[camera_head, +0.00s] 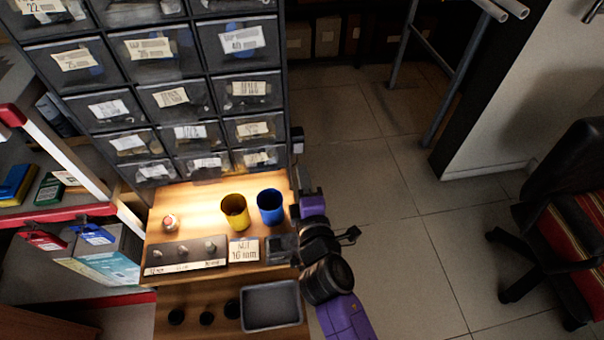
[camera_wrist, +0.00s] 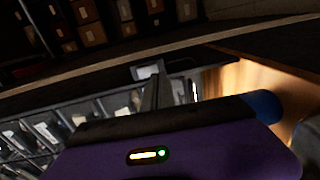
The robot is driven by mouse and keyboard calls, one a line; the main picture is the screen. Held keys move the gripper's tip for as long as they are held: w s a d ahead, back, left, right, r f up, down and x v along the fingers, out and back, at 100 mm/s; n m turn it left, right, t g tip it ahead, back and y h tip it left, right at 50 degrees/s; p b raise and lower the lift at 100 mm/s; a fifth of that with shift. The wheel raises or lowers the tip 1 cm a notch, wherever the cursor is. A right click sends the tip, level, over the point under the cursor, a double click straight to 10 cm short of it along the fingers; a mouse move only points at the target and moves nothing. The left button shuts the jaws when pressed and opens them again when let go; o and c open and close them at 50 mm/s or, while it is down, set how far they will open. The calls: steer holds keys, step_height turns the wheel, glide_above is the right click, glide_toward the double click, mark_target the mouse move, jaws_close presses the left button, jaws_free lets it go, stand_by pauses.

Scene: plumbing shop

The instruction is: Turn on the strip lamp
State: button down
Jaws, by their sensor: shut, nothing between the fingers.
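The strip lamp itself is not clearly visible. Bright warm light falls on the wooden shelf (camera_head: 185,203) just under the drawer cabinet, and a warm glow shows at the right of the wrist view. A small grey box (camera_head: 297,134) with a pale face sits on the cabinet's right edge; a similar box (camera_wrist: 147,71) is beyond my fingertips in the wrist view. I cannot tell for sure that it is the lamp's switch. My gripper (camera_head: 298,180) is shut and empty, beside the cabinet's lower right edge, pointing towards the box. Whether it touches cannot be told.
The drawer cabinet (camera_head: 171,97) stands left of my gripper. A yellow cup (camera_head: 235,212) and a blue cup (camera_head: 270,206) stand on the shelf close to my arm. A grey tray (camera_head: 271,306) lies below. Open tiled floor (camera_head: 385,240) is to the right, with a chair (camera_head: 570,210) beyond.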

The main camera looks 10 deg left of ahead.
steer(key=f+b+v, duration=0.1)
steer(key=f+v, duration=0.1)
steer(key=v, duration=0.7)
steer(key=shift+s+b, duration=0.3)
steer(key=shift+s, duration=0.15)
steer(key=shift+d, duration=0.15)
